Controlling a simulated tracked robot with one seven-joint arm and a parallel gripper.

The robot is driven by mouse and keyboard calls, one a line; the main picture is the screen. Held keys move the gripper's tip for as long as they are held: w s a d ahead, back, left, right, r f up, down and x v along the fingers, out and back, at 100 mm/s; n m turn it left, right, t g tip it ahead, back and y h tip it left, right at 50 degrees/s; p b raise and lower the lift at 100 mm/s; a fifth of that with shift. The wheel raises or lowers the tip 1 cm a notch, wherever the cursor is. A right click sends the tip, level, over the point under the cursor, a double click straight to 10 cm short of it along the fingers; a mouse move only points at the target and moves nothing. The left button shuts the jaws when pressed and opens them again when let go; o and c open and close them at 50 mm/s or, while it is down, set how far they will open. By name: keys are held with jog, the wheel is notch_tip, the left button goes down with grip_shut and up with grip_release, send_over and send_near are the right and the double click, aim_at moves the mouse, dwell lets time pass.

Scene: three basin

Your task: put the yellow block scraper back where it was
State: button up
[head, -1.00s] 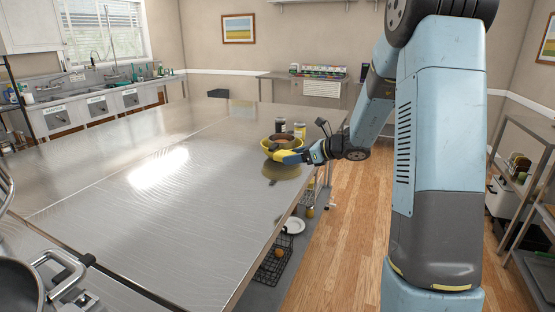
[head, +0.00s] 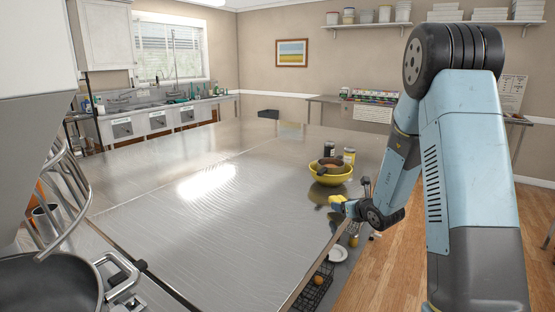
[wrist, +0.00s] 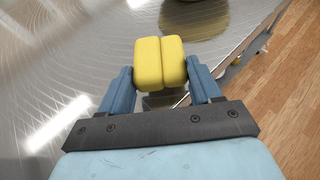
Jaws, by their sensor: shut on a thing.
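The yellow block scraper (wrist: 160,62) is between the two blue fingers of my gripper (wrist: 162,84) in the wrist view. My gripper is shut on it and holds it over the steel table near its right edge. In the head view the scraper (head: 336,202) shows small and yellow at the end of my arm, in front of a yellow bowl (head: 330,177). The bowl holds something brown. Whether the scraper touches the tabletop cannot be told.
The long steel table (head: 215,235) is mostly clear. Jars (head: 348,155) stand behind the bowl. Labelled sinks (head: 155,122) line the back left. A wire basket (head: 315,290) and a plate (head: 338,254) sit below the table's right edge.

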jog(key=shift+f, duration=0.25)
jog(key=shift+r, duration=0.4)
jog(key=s+r+n+g+y, duration=0.2)
jog(key=r+n+y, duration=0.1)
jog(key=r, duration=0.2)
jog(key=s+a+r+n+g+y, duration=0.1)
jog(key=s+r+n+g+y, duration=0.1)
jog(key=r, duration=0.3)
jog(key=shift+a+r+n+y, duration=0.2)
jog(key=shift+r+n+y, duration=0.1)
jog(key=shift+n+y, duration=0.4)
